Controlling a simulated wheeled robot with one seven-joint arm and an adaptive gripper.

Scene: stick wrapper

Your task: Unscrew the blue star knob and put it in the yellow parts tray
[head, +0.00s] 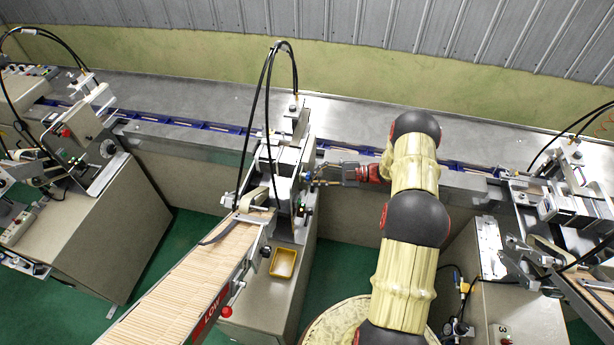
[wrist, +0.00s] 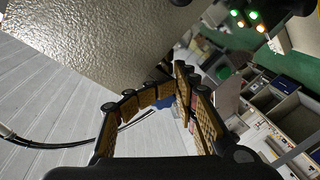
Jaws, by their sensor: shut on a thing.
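The blue star knob (head: 307,177) is a small spot on the right side of the middle wrapping machine. In the wrist view the blue knob (wrist: 164,104) shows between the finger ends, partly hidden by them. My gripper (head: 316,174) reaches in from the right, and its fingers are closed around the knob. In the wrist view my gripper (wrist: 168,92) has its padded fingers converging on it. I cannot tell whether the knob is still threaded in. The yellow parts tray (head: 281,276) lies on the machine's cabinet top, below and left of the gripper, and looks empty.
The middle machine (head: 285,160) has black hoses arching above it. A feed chute (head: 180,290) full of wooden sticks slopes to the lower left, with a red knob (head: 226,311) beside it. A round wicker-like surface (head: 335,325) is below my arm. Green floor shows between cabinets.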

